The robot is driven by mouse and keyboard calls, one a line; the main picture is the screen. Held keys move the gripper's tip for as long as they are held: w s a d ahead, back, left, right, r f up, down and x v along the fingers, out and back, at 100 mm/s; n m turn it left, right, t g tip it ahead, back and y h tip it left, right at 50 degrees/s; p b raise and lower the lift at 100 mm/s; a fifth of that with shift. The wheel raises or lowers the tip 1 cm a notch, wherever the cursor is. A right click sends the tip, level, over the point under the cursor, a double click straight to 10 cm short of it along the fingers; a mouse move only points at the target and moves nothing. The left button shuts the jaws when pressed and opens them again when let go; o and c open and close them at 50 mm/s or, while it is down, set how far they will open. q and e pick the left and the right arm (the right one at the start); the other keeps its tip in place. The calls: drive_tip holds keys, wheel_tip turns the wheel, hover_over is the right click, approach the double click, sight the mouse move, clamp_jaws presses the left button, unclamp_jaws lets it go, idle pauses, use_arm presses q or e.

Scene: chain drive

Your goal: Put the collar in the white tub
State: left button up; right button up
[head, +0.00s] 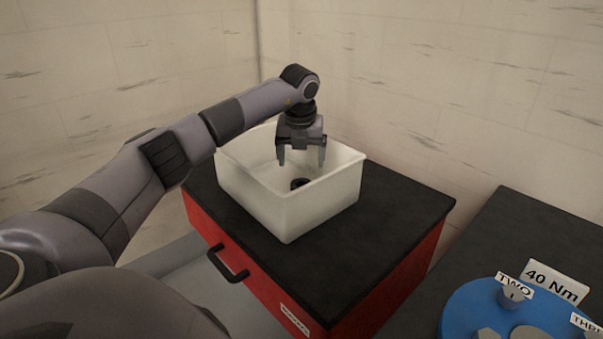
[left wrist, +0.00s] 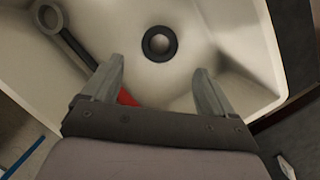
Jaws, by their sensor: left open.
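The white tub (head: 310,206) stands on the black top of a red cabinet. A dark ring, which looks like the collar (head: 299,183), lies inside the tub; it also shows in the left wrist view as a black ring (left wrist: 159,44) on the tub's pale floor. My left gripper (head: 302,163) hangs over the tub with its fingers pointing down, open and empty, above the collar and apart from it. In the left wrist view its two fingertips (left wrist: 158,65) are spread wide below the ring. My right gripper is not in view.
A grey wrench-like tool (left wrist: 67,38) with a ring end and a red part (left wrist: 127,98) also show in the left wrist view. The cabinet top (head: 405,211) is clear to the right of the tub. A blue disc (head: 470,307) with labels stands on a dark bench at lower right.

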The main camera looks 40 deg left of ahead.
use_arm(q)
drive_tip(key=shift+v, duration=1.75)
drive_tip(key=shift+s+f, duration=0.1)
